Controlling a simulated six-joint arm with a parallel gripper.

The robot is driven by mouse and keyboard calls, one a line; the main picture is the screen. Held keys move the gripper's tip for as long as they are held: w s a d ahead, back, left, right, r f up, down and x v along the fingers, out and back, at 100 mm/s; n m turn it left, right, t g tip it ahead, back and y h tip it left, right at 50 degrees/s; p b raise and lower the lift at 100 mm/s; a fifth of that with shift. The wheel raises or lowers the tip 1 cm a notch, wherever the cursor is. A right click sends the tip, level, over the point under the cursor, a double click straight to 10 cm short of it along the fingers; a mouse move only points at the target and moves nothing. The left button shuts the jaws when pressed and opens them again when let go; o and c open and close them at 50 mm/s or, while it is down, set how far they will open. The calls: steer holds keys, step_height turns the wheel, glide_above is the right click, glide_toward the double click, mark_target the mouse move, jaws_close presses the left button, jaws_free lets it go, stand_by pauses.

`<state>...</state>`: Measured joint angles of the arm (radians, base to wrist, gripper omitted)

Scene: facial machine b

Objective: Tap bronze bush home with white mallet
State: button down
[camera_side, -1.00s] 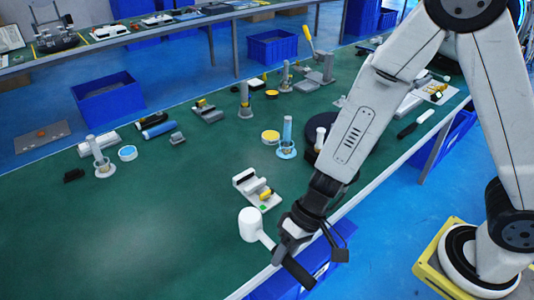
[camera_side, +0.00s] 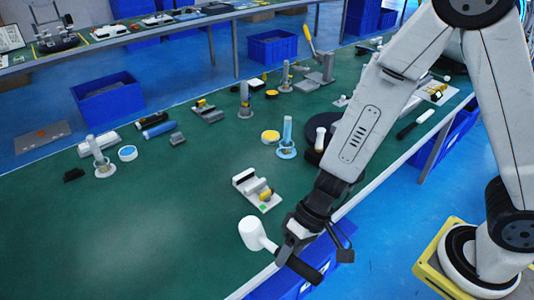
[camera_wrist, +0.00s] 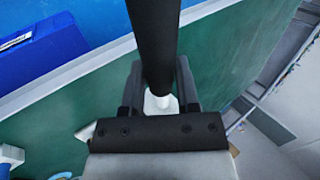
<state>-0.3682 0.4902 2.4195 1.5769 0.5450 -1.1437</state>
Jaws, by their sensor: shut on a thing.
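The white mallet has a pale head (camera_side: 254,233) and a black handle (camera_side: 304,270). My gripper (camera_side: 287,252) is shut on the handle near the table's front edge, with the head out to the left. In the wrist view the black handle (camera_wrist: 155,40) runs between the fingers of my gripper (camera_wrist: 158,78), with a white part of the mallet (camera_wrist: 160,103) beyond. A small pale fixture (camera_side: 257,190) lies just behind the mallet head, apart from it. It carries a yellow-gold piece (camera_side: 265,194); I cannot tell whether this is the bronze bush.
A dark round base (camera_side: 313,158) is partly hidden by my arm. The green table (camera_side: 150,230) is clear at front left.

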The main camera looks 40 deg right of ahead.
steer(key=shift+w, duration=0.2)
steer(key=w+d+r+m+t, duration=0.3)
steer(key=w+d+m+t, duration=0.1)
steer(key=w+d, duration=1.1)
steer(key=w+d+r+m+t+h, duration=0.1)
steer(key=w+d+r+m, duration=0.1)
steer(key=d, duration=0.8)
steer(key=w+d+r+m+t+h, duration=0.1)
steer(key=w+d+r+m+t, duration=0.1)
steer(key=d, duration=0.8)
steer(key=shift+d+r, duration=0.15)
steer(key=shift+d, duration=0.1)
steer(key=shift+t, duration=0.3)
steer(key=shift+h, duration=0.3)
steer(key=shift+f, duration=1.25)
steer(key=shift+f, duration=0.1)
